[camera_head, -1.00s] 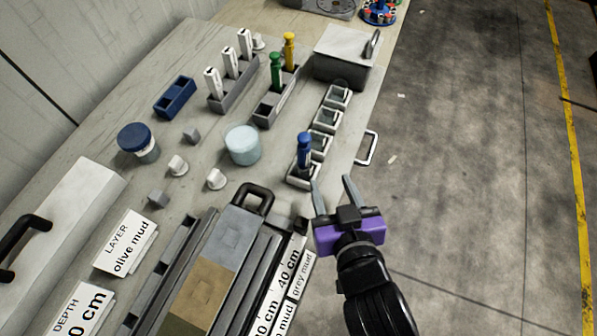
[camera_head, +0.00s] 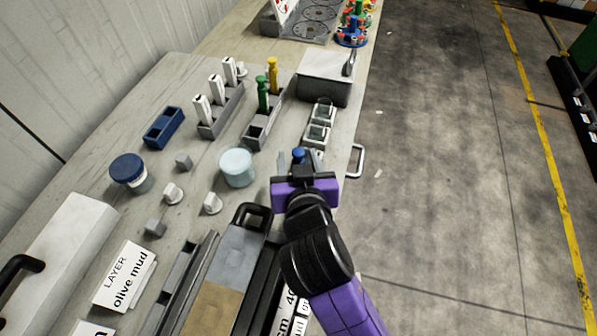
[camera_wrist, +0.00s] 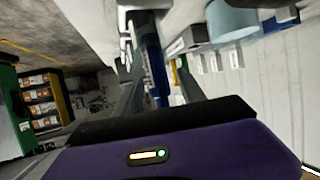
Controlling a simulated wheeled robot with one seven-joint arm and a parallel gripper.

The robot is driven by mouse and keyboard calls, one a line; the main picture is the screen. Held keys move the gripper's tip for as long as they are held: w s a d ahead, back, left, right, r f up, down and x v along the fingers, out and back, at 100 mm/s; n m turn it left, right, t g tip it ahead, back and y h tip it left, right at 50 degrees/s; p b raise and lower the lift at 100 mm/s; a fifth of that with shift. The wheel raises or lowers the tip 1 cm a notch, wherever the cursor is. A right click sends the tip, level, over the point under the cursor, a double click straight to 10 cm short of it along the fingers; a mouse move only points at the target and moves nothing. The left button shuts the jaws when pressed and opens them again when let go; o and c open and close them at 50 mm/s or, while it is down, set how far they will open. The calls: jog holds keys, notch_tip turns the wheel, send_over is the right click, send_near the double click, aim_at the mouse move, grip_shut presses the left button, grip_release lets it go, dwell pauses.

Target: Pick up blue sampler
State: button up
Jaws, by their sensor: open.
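The blue sampler (camera_head: 298,154) stands at the near end of the row of small grey trays along the table's right side. In the head view only its top shows above my gripper (camera_head: 300,162); my wrist hides the rest. My gripper is open, with one finger on each side of the sampler. In the wrist view, the blue sampler (camera_wrist: 158,72) shows between the two fingers of my gripper (camera_wrist: 160,84). I cannot tell whether either finger touches it.
A green sampler (camera_head: 263,95) and a yellow sampler (camera_head: 272,72) stand in a grey rack to the left. A lidded grey box (camera_head: 326,75) is behind. A pale blue round container (camera_head: 237,167) and a metal handle (camera_head: 356,161) are nearby.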

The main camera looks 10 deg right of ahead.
jog(key=shift+x, duration=1.2)
grip_shut()
jog(key=shift+r, duration=0.15)
